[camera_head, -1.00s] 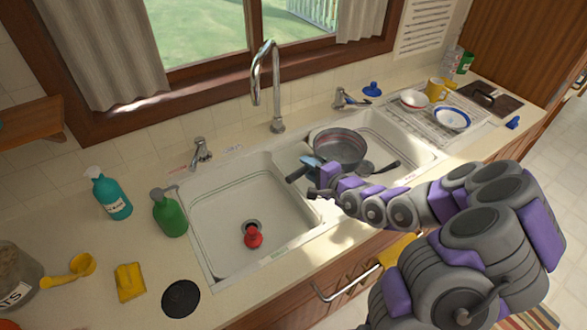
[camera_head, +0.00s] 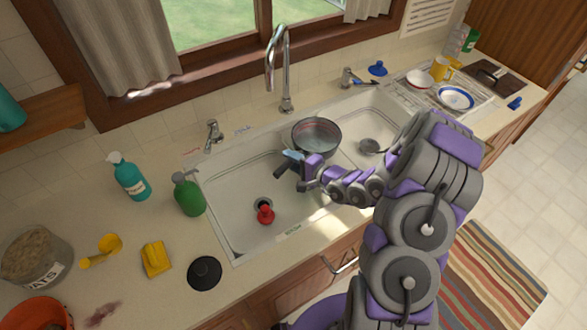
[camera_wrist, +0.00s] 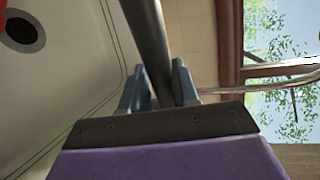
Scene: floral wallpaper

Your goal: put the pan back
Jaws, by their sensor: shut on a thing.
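A dark grey pan (camera_head: 317,136) is held over the divider between the two sink basins. Its opening faces up. My gripper (camera_head: 293,158) is shut on the pan's dark handle, whose end pokes out over the left basin (camera_head: 232,222). In the wrist view the handle (camera_wrist: 148,38) runs between the two blue-grey fingers (camera_wrist: 158,88). The pan's bowl is out of the wrist view. My wrist partly covers the divider, so I cannot tell whether the pan touches the sink.
A red plunger-like item (camera_head: 265,214) stands by the left drain. The tall faucet (camera_head: 285,75) stands behind the pan. Bottles (camera_head: 187,194), a yellow sponge (camera_head: 156,260) and an oats container (camera_head: 37,256) occupy the left counter.

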